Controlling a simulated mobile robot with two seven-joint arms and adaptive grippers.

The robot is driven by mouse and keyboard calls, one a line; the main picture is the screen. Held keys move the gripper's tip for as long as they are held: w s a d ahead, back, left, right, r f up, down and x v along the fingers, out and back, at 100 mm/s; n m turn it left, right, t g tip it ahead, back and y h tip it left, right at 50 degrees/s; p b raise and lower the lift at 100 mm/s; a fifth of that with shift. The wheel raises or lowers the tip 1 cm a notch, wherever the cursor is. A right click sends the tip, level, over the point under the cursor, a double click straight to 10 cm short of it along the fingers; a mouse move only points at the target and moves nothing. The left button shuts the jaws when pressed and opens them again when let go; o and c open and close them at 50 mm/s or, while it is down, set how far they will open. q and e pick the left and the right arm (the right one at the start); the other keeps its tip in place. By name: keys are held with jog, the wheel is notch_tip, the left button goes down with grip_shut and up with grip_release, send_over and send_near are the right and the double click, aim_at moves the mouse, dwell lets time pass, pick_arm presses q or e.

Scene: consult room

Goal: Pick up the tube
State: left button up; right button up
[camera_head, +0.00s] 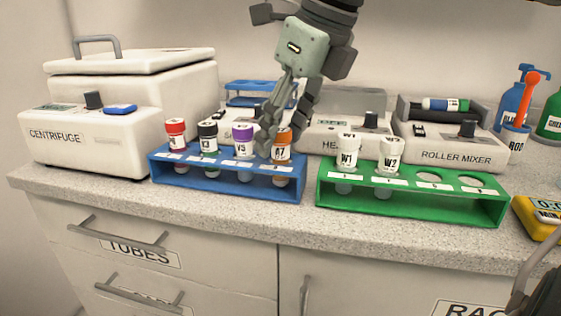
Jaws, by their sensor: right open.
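A blue rack (222,185) on the counter holds several upright tubes: a red-capped one (177,136), a black-capped one marked K3 (208,142), a purple-capped one (243,145) and an orange-capped one marked A7 (281,152). A green rack (411,205) to its right holds white tubes W1 (348,156) and W2 (389,158). My right gripper (271,136) reaches down from above, open. Its fingertips are beside the purple and orange caps and partly hide them; whether they touch cannot be told. My left gripper is not in view. Which tube is meant is not shown.
A white centrifuge (85,140) stands left. Behind the racks are another blue rack (250,94), a white device (335,138) and a roller mixer (452,150). Bottles (513,105) and a yellow timer (540,217) are at right. A narrow counter strip in front is clear.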

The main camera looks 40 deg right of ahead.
jog(key=shift+w+f, duration=0.15)
jog(key=shift+f, duration=0.2)
jog(key=shift+c, duration=0.3)
jog(key=c, duration=1)
jog(key=shift+r, duration=0.15)
